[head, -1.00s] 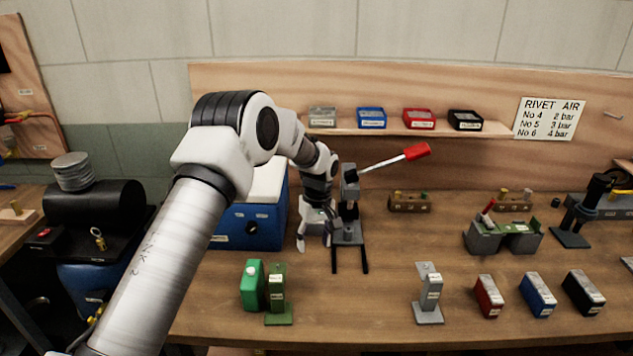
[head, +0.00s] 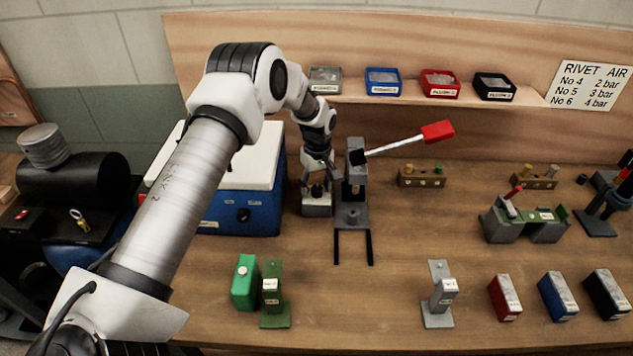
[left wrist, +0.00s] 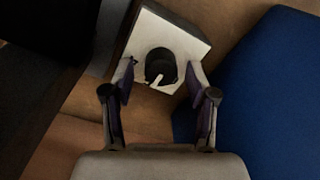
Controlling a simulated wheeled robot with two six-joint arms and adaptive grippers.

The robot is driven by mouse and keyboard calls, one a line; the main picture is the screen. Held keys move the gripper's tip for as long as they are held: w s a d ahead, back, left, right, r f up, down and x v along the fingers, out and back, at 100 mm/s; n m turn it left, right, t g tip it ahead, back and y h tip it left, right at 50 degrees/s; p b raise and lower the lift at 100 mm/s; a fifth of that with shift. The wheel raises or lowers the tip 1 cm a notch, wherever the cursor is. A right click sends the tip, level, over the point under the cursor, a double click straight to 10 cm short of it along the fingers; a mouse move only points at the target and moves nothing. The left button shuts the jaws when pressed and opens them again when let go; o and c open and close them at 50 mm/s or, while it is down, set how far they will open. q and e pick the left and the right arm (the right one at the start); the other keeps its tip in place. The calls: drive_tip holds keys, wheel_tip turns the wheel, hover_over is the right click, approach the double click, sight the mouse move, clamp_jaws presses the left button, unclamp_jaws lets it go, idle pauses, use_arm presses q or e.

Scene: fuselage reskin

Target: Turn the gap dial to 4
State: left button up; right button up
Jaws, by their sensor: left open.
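The gap dial is a dark round knob (left wrist: 160,66) with a pale pointer mark, on a white square plate (left wrist: 185,42) in the left wrist view. In the head view its small grey box (head: 317,208) stands just left of the lever press (head: 351,205). My left gripper (head: 317,187) points down over this box. In the left wrist view its two fingers (left wrist: 161,84) are open, one on each side of the knob, with gaps visible. The scale numbers are not readable, so the setting cannot be told. My right gripper is out of view.
A blue cool box (head: 240,215) with a white lid stands close to the left. The press has a red-tipped lever (head: 437,131) reaching right. A shelf (head: 420,96) with small bins runs behind. The bench front holds green and grey stands, with free wood between them.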

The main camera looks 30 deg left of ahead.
use_arm(q)
drive_tip(key=shift+s+d+r, duration=0.15)
drive_tip(key=shift+d+r, duration=0.05)
drive_tip(key=shift+s+d+r, duration=0.1)
drive_tip(key=c, duration=0.6)
clamp_jaws()
drive_tip(key=shift+m, duration=0.4)
drive_tip(key=m+b, duration=0.1)
drive_tip(key=m, duration=0.3)
drive_tip(key=m+b, duration=0.1)
drive_tip(key=m, duration=0.2)
drive_tip(key=shift+s+m, duration=0.1)
drive_tip(key=shift+m, duration=1.9)
